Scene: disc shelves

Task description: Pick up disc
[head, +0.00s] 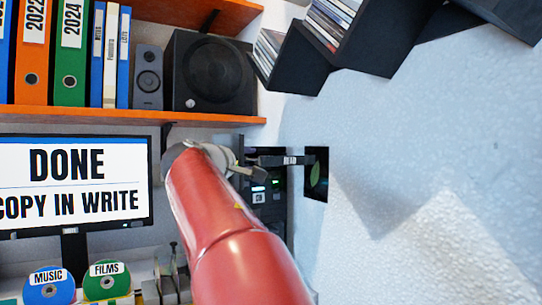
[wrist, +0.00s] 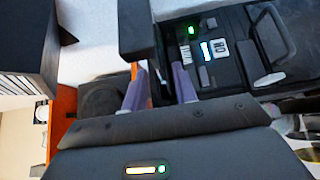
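My gripper (head: 240,170) is at the black drive tower (head: 262,190), just below a protruding black tray labelled READ (head: 285,160). In the wrist view its two grey-purple fingers (wrist: 160,88) stand apart, and no disc shows between them. The tower also shows in the wrist view (wrist: 228,70) with green lights. A blue disc labelled MUSIC (head: 48,290) and a green disc labelled FILMS (head: 106,283) stand at the lower left of the head view, away from my gripper. Part of a green round shape (head: 315,175) shows on a dark square right of the READ tray.
A monitor (head: 75,187) reads DONE, COPY IN WRITE. An orange shelf (head: 130,114) above it holds binders and a black speaker (head: 207,72). Black stepped racks with cases (head: 330,45) hang at the upper right. The pale wall below them is clear.

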